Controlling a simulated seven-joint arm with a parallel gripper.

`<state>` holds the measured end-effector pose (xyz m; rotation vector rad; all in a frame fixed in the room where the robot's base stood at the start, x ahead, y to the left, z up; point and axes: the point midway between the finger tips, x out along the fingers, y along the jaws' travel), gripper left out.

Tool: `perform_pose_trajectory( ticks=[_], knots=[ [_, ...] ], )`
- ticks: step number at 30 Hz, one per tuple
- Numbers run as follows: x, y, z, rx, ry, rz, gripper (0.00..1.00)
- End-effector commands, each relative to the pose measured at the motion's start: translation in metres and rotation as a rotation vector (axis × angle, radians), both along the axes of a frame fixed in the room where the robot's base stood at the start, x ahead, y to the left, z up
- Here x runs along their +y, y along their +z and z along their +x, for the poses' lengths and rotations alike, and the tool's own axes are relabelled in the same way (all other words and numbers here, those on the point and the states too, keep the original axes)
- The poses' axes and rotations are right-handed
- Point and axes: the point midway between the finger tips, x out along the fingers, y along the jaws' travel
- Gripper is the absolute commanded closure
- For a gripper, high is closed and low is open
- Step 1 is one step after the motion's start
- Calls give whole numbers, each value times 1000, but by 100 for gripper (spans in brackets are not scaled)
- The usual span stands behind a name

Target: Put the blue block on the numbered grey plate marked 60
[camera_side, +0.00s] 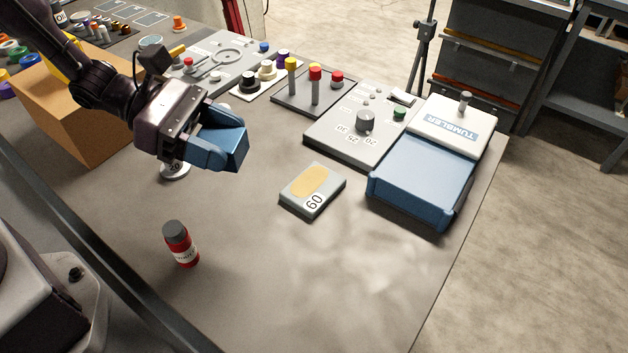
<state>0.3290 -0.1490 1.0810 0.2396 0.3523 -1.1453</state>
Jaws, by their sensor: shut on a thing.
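My gripper (222,142) is at the upper left, above the table, and is shut on the blue block (236,148). Blue surfaces of jaws and block run together, so their exact borders are hard to tell. The numbered grey plate marked 60 (289,199) lies flat on the table, to the right of and below my gripper in the picture. It has a tan oval patch on top, and nothing stands on it. The block is apart from the plate.
A round piece marked 20 (175,172) stands below my gripper. A red bottle with a grey cap (181,244) stands at front left. A blue and white tumbler unit (424,178) and a dial panel (335,133) are to the right. A cardboard box (70,115) is at left.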

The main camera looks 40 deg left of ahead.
Motion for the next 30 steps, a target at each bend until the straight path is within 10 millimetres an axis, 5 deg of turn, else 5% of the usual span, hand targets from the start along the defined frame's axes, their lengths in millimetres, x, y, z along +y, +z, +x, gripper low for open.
perform_pose_trajectory(
  ticks=[16,30],
  knots=[
    [-51,-67,96,4,-16,-14,79],
    [-62,-119,121,6,-14,-13,79]
  ],
)
